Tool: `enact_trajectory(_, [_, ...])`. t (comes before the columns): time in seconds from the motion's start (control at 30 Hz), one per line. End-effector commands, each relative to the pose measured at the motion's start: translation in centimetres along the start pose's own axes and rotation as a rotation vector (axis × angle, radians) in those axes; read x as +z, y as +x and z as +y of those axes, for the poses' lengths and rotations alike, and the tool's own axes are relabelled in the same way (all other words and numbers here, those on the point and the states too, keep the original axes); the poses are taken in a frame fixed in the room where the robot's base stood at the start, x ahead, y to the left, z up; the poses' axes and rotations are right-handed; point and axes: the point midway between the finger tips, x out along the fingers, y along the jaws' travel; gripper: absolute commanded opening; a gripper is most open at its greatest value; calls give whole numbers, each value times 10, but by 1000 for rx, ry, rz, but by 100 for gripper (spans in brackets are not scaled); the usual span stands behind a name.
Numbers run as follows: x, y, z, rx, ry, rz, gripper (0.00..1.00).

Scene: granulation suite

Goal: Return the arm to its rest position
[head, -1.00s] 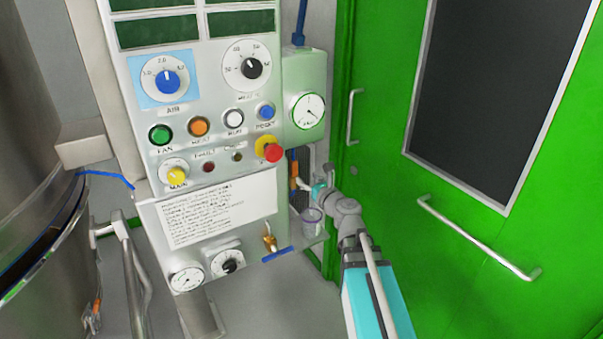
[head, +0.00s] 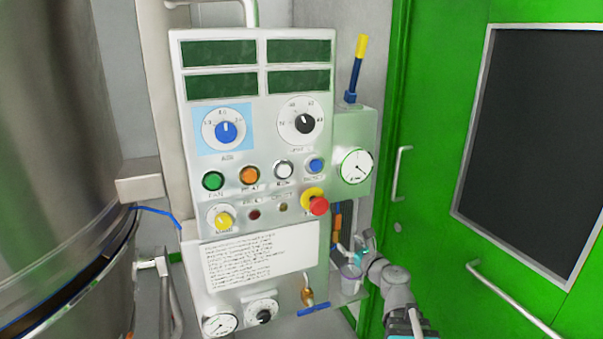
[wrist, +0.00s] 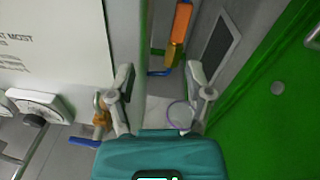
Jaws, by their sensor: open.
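My gripper (wrist: 162,88) is open and empty in the wrist view, its two grey fingers spread apart in front of its teal body. In the head view my gripper (head: 354,249) is small and partly hidden, beside the lower right edge of the control panel (head: 262,222). My grey and teal arm (head: 388,284) reaches up to it from the bottom edge; most of the arm is out of view.
A small cup (head: 350,273) with a purple rim stands by the gripper; its rim also shows between the fingers (wrist: 180,114). A brass valve with a blue handle (head: 313,308) sticks out left. A green door (head: 440,240) stands right, a steel vessel (head: 60,150) left.

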Motion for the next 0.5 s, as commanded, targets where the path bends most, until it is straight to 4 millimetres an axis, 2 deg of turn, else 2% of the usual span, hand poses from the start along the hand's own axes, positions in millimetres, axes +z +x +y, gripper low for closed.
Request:
enact_trajectory(0.27, [-29,0,59,270,-522,114,66])
enact_trajectory(0.5, [-71,-18,102,593,-1011,196,66])
